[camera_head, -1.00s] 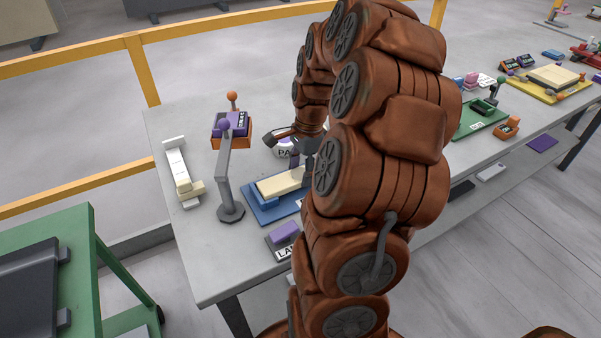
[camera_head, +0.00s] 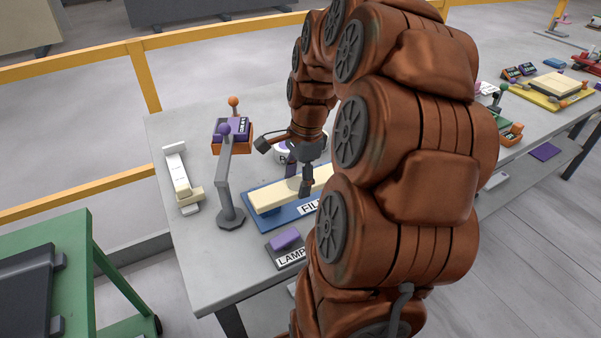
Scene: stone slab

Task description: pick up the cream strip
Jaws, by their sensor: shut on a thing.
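The cream strip (camera_head: 270,195) is a long pale bar over the blue tray (camera_head: 262,221), whose label is partly hidden and begins with "FIL". My gripper (camera_head: 299,184) points down over the strip and is shut on it, with one dark finger showing on its near side. The far finger is mostly hidden. The strip lies roughly level; I cannot tell whether it touches the tray. Its right end goes behind my arm.
A purple block (camera_head: 285,239) sits on the lamp-labelled plate in front. A white holder (camera_head: 174,160) with a cream piece stands further left. An orange bin (camera_head: 232,141) is behind the post.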

